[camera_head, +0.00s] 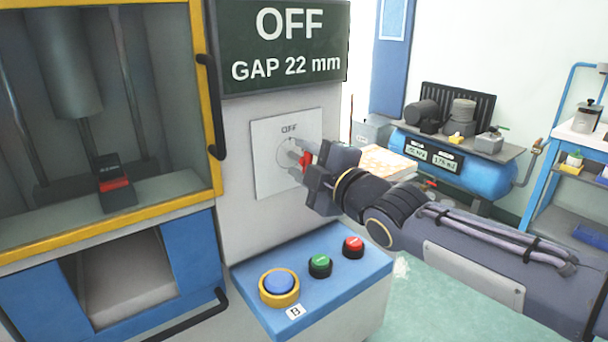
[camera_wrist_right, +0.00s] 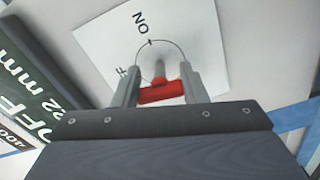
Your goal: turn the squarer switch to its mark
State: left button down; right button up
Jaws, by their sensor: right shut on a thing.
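The squarer switch is a red handle (camera_head: 306,160) on a white plate (camera_head: 268,135) fixed to the machine's grey front, below the display. In the right wrist view the red handle (camera_wrist_right: 161,91) lies between the two fingers, in front of a circle drawn on the plate (camera_wrist_right: 195,40). An "ON" label (camera_wrist_right: 141,22) with a tick stands at the top of that circle, and a partly hidden label is at its left. My right gripper (camera_head: 301,160) is shut on the red handle. The display (camera_head: 284,45) reads "OFF" and "GAP 22 mm". My left gripper is not in view.
A blue panel (camera_head: 345,284) below the switch carries a blue button (camera_head: 279,283), a green button (camera_head: 320,262) and a red button (camera_head: 353,243). A yellow-framed door with a black handle (camera_head: 212,106) is left of the switch. A blue compressor (camera_head: 462,172) stands behind my right arm.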

jog(key=shift+f+n+b, duration=0.2)
jog(key=shift+n+b, duration=0.15)
jog(key=shift+n, duration=0.25)
jog(key=o, duration=0.9)
jog(key=shift+a, duration=0.1)
jog(key=shift+o, duration=0.2)
jog(key=shift+r, duration=0.1)
